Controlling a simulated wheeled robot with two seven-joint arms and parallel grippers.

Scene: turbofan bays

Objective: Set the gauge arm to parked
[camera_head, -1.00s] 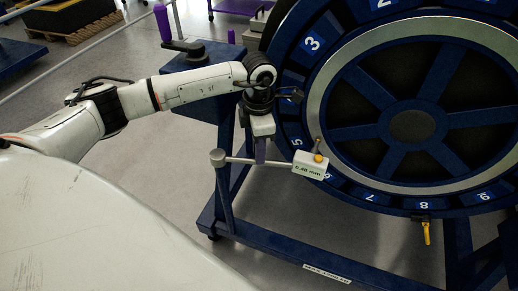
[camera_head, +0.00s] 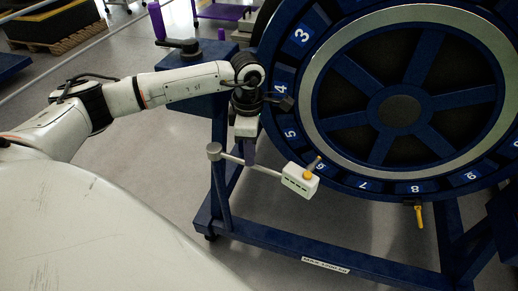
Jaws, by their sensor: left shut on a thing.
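The gauge arm (camera_head: 267,170) is a thin pale rod running from a round pivot (camera_head: 214,151) on a post of the blue stand. At its far end is a white gauge box (camera_head: 299,180) with a yellow knob and a short probe. The box is near the wheel's lower left rim by number 6; its display shows dashes. My right gripper is out of view.
The large blue numbered wheel (camera_head: 281,133) stands on a blue frame (camera_head: 290,252) right of my arm. A yellow piece (camera_head: 419,216) hangs below its rim. A blue table (camera_head: 185,80) with a purple-handled crank (camera_head: 158,22) stands behind my arm.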

